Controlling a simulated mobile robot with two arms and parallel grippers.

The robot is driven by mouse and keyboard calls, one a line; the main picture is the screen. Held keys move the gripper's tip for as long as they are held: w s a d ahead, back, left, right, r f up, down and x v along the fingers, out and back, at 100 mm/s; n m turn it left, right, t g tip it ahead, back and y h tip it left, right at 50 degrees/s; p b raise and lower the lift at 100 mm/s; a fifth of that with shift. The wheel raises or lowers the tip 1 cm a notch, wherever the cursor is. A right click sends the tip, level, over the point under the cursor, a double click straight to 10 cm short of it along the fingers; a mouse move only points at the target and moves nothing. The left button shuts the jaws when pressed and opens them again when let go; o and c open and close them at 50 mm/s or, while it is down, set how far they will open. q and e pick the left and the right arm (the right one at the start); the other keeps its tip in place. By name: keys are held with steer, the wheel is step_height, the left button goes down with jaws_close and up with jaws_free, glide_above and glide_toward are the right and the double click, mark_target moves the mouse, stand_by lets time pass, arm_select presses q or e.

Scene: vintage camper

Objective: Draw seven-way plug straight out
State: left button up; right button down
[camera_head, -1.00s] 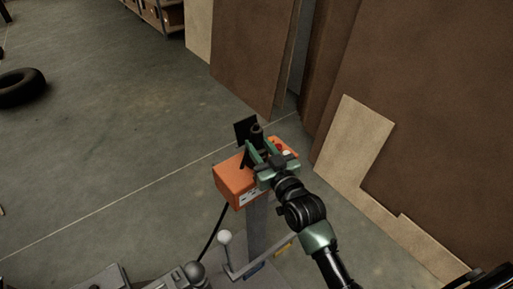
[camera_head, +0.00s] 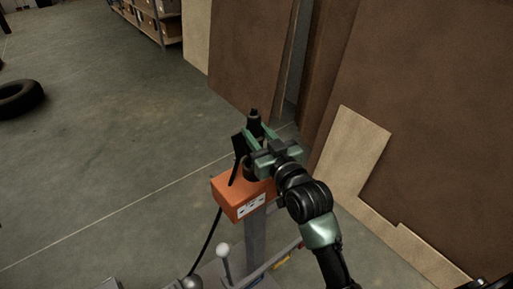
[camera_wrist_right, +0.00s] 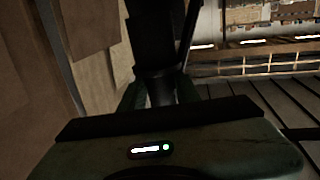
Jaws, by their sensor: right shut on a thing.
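The black seven-way plug (camera_head: 254,121) stands upright between the fingers of my right gripper (camera_head: 259,135), above an orange box (camera_head: 232,197) on a grey post. The gripper is shut on the plug. In the right wrist view, the dark plug (camera_wrist_right: 156,88) sits between both fingers. A black flap (camera_head: 237,158) stands narrow and tilted beside the plug at the box. A dark round part shows under the gripper at the box top, and whether the plug is clear of its socket is hidden there. My left gripper is not in view.
A white-knobbed lever (camera_head: 223,251) stands in front of the post, and a black cable (camera_head: 206,243) hangs beside it. Brown panels (camera_head: 435,130) lean at the right. The floor at the left is clear up to a tire (camera_head: 20,99).

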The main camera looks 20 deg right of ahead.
step_height(320, 180, up, 11)
steer(key=shift+f, duration=0.2)
steer(key=shift+f+b, duration=3.25)
steer(key=shift+f, duration=2.8)
steer(key=shift+r, duration=0.1)
steer(key=shift+r+p, duration=1.95)
steer(key=shift+p, duration=0.45)
steer(key=shift+f, duration=0.1)
